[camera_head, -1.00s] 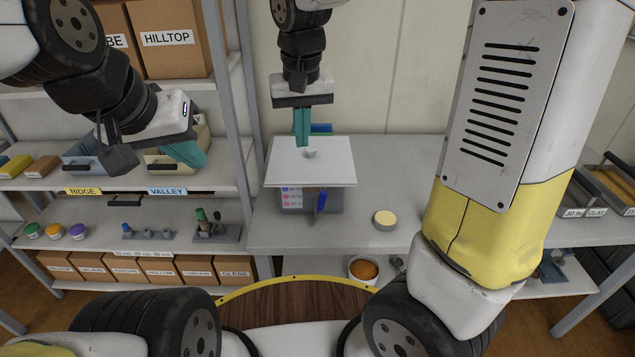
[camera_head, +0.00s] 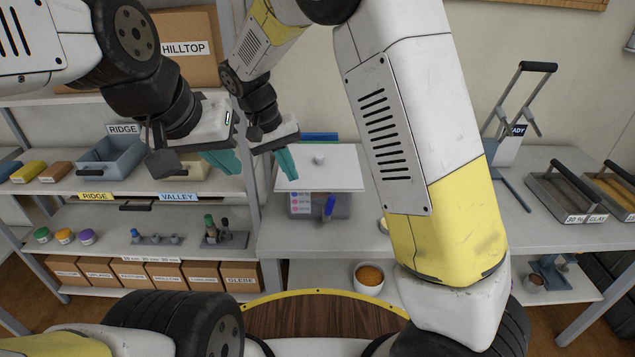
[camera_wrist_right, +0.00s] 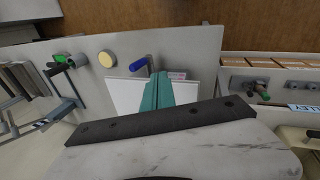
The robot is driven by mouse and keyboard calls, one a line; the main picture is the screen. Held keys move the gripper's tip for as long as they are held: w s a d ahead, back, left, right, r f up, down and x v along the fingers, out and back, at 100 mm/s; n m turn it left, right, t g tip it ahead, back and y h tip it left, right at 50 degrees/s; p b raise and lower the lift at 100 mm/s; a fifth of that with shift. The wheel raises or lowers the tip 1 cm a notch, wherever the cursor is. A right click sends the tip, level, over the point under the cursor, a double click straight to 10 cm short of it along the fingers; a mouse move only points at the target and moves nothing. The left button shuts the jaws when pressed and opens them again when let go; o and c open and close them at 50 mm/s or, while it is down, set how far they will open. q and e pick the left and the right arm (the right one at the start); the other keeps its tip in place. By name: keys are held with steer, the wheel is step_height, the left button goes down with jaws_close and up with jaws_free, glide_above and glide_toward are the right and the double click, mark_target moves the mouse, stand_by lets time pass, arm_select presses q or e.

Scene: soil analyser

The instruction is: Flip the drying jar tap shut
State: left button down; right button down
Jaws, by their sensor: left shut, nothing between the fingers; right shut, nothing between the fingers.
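The lever also shows in the right wrist view (camera_wrist_right: 138,63), beyond the fingertips. My right gripper (camera_head: 287,166) is shut and empty, its teal fingers at the lid's left edge in the head view; contact cannot be told. My left gripper (camera_head: 223,162) is shut and empty in front of the shelves, left of the box.
A cream disc (camera_wrist_right: 107,59) lies on the bench beside the box, mostly hidden by my right arm in the head view. Trays (camera_head: 560,193) and a black-handled stand (camera_head: 520,130) are at the right. Shelves with bins and boxes (camera_head: 110,160) fill the left.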

glide_toward(325, 212)
step_height(325, 212, down, 4)
steer(key=a, duration=0.2)
steer(key=d, duration=0.3)
steer(key=shift+w+d+f, duration=0.1)
steer(key=shift+f, duration=0.2)
steer(key=shift+d, duration=0.1)
steer(key=shift+d, duration=0.15)
